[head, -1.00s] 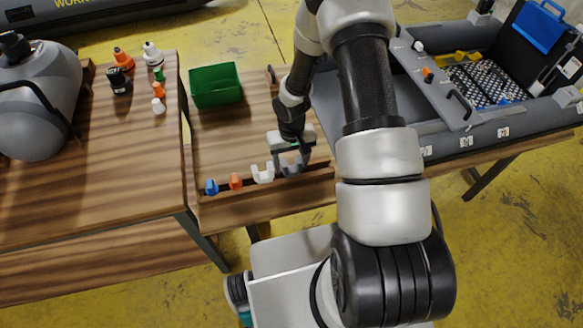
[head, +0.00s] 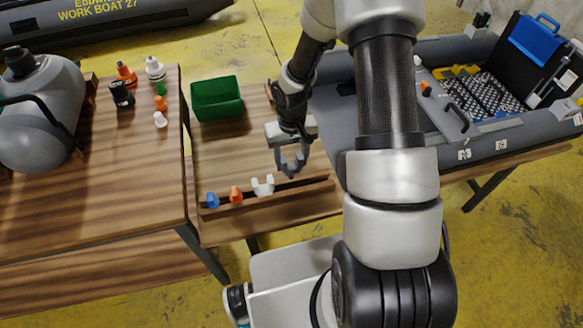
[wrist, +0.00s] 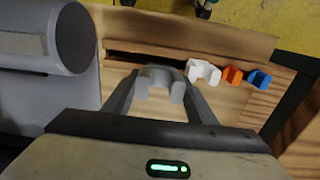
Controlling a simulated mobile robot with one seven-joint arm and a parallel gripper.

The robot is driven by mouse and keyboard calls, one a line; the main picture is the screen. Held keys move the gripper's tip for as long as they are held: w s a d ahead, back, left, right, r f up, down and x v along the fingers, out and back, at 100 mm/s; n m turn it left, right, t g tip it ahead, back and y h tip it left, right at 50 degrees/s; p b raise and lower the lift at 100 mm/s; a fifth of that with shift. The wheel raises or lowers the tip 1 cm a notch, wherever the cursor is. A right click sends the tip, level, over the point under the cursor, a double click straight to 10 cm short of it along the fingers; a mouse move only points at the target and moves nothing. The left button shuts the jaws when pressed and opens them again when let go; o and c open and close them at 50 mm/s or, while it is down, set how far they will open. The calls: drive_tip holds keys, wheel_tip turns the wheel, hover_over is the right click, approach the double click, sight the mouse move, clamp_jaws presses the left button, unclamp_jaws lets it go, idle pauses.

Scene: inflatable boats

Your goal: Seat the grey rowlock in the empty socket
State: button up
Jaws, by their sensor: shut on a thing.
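The grey rowlock (head: 290,167) is a U-shaped piece held between the fingers of my gripper (head: 292,150). It hangs a little above and behind the right part of the wooden rack (head: 270,207). An inflatable boat (head: 490,147) with a grey tube lies at the right. I cannot make out the empty socket; my arm hides part of the boat.
White (head: 263,186), orange (head: 236,194) and blue (head: 212,200) pieces stand in the rack. A green bin (head: 217,100) is behind. The left table holds a grey tank (head: 38,120) and small bottles. Bare tabletop lies between bin and rack.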

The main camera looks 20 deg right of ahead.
drive_tip(key=shift+r+p, duration=0.4)
drive_tip(key=shift+r, duration=0.85)
